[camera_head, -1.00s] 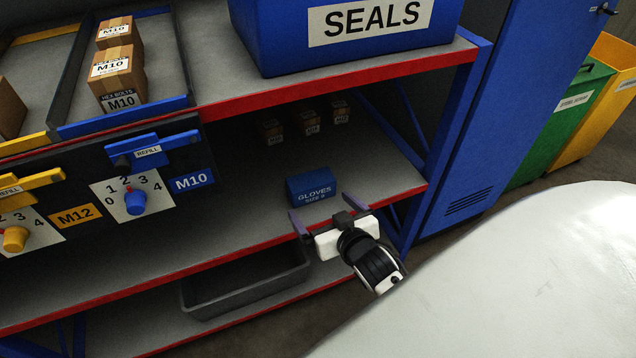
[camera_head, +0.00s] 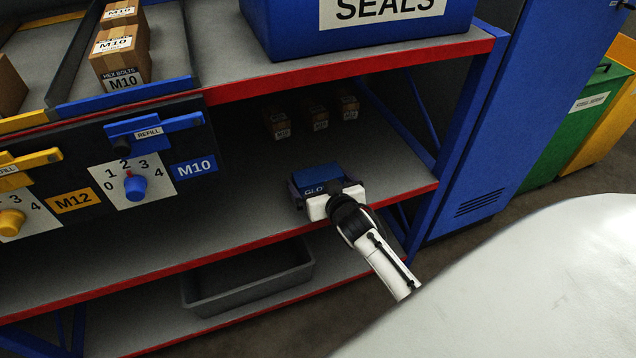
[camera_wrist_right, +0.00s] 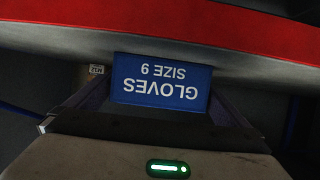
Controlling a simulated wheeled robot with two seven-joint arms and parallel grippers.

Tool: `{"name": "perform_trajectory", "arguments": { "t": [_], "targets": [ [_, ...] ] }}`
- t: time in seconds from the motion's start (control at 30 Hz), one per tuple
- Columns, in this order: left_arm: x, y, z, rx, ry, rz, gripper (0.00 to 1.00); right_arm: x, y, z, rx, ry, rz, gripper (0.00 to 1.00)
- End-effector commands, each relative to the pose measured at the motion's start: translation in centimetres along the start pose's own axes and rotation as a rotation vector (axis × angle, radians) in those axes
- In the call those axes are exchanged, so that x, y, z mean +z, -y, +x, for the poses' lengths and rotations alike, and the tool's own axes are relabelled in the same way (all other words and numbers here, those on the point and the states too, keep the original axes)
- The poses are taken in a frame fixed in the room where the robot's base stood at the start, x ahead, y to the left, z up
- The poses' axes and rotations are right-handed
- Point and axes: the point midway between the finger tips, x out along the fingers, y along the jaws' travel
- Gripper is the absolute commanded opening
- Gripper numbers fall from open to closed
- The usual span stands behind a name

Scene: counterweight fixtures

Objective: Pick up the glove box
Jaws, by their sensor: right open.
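The glove box (camera_head: 318,174) is a small blue box with white lettering. It sits on the middle shelf near its front edge, under the SEALS bin. My right gripper (camera_head: 321,192) reaches in from the front, covering the lower part of the box. In the right wrist view, the glove box (camera_wrist_right: 161,82) shows upside down between the two fingers of my right gripper (camera_wrist_right: 160,105). The fingers are open, one on each side of the box. Whether they touch it is hard to tell. My left gripper is not in view.
A red-edged shelf (camera_head: 350,74) with the blue SEALS bin (camera_head: 360,38) is above. Small cartons (camera_head: 319,118) stand farther back on the middle shelf. A grey tray (camera_head: 250,290) lies on the shelf below. A blue upright (camera_head: 465,110) stands to the right.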

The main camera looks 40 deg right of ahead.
Motion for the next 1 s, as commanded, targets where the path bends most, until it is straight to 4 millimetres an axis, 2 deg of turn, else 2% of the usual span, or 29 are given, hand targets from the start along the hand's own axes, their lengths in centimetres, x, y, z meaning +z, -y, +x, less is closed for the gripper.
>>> {"name": "perform_trajectory", "arguments": {
  "t": [0.1, 0.3, 0.6, 1.0],
  "targets": [
    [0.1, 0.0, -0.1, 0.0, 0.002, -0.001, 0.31, 0.0, 0.0, -0.1, 0.0, 0.0, 0.0, 0.98],
    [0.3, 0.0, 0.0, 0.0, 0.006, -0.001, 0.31, 0.0, 0.0, -0.1, 0.0, 0.0, 0.0, 0.65],
    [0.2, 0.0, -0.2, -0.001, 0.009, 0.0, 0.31, -0.8, 0.0, -0.3, 0.0, -0.004, 0.0, 0.64],
    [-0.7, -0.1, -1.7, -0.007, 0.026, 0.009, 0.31, -7.7, 0.0, -3.2, -0.001, -0.006, 0.0, 0.64]
  ]
}}
